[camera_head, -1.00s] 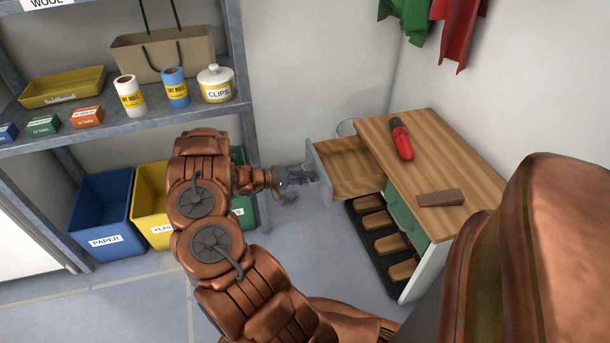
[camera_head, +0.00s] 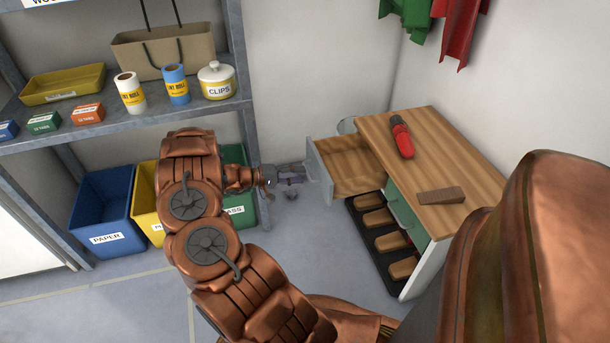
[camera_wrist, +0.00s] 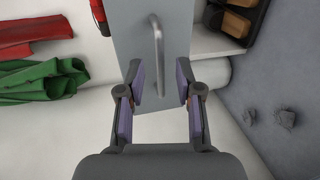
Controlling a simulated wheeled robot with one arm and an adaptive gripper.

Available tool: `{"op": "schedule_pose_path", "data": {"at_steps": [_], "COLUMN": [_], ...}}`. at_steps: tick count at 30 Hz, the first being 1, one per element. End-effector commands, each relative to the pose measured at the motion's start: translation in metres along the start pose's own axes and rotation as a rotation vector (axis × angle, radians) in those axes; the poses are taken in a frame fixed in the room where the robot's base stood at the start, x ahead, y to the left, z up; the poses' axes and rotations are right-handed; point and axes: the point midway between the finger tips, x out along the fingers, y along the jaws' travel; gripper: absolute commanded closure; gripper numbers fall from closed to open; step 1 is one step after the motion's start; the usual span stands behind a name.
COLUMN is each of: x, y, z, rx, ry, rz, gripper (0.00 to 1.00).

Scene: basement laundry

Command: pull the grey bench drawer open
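The grey bench drawer (camera_head: 319,174) stands pulled out from the left end of the wooden-topped bench (camera_head: 450,165), its inside showing and looking empty. In the wrist view its grey front (camera_wrist: 130,35) fills the upper middle, with a metal bar handle (camera_wrist: 158,45) on it. My gripper (camera_head: 298,174) is just left of the drawer front in the head view.
A red-handled tool (camera_head: 402,138) and a brown wedge-shaped block (camera_head: 440,197) lie on the bench top. Coloured bins and a shelf stand left. Floor between is mostly clear.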

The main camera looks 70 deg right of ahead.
Motion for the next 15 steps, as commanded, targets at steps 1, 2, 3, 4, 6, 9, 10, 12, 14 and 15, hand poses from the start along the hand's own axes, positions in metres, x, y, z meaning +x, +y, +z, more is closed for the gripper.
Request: {"op": "schedule_pose_path", "data": {"at_steps": [1,2,3,4,6,9,10,12,14,15], "x": [-0.012,-0.018,-0.026,-0.032,-0.045,-0.06,-0.064,-0.072,-0.077,-0.08], "y": [0.0,0.0,0.0,0.0,-0.001,-0.001,-0.001,-0.001,-0.001,-0.001], "z": [-0.001,-0.001,-0.001,-0.001,-0.001,-0.001,0.0,0.0,0.0,0.0], "rx": [0.001,0.001,0.001,0.001,0.001,-0.001,-0.002,-0.002,-0.002,-0.002], "ry": [0.004,0.005,0.004,0.004,0.004,0.004,0.003,0.003,0.002,0.001], "rz": [-0.001,-0.001,-0.002,-0.002,-0.003,-0.003,-0.003,-0.002,-0.002,-0.001], "gripper": [0.65,0.65,0.65,0.65,0.65,0.65,0.65,0.65,0.65,0.65]}}
